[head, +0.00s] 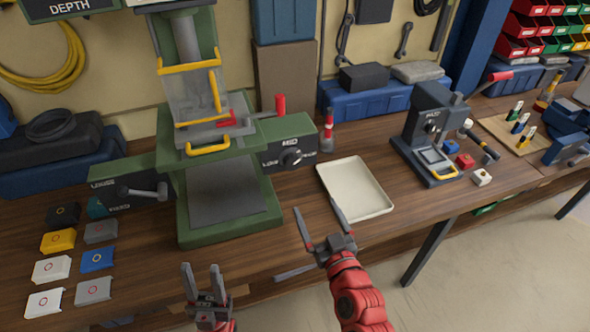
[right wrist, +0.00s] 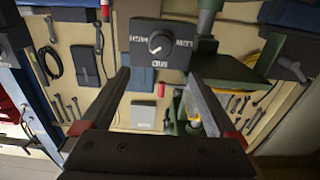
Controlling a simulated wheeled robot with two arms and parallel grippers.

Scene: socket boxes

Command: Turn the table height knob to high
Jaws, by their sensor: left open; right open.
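A green press (head: 228,190) stands on the bench. A dark knob (head: 291,157) is on the box at its right side, with LOW at its left; the heading is too small to read surely. In the right wrist view this knob (right wrist: 160,43) appears inverted, with HIGH, LOW and MID around it; its exact setting is unclear. Another knob with a grey handle (head: 143,192) is on the press's left box. My right gripper (head: 317,210) is open and empty, in front of the right knob and apart from it. My left gripper (head: 202,268) is open and empty at the bench front.
A pale tray (head: 354,188) lies right of the press. A small dark press (head: 430,135) stands beyond it. Several coloured covers (head: 57,240) lie at the left. A red-handled lever (head: 280,104) rises behind the right knob box.

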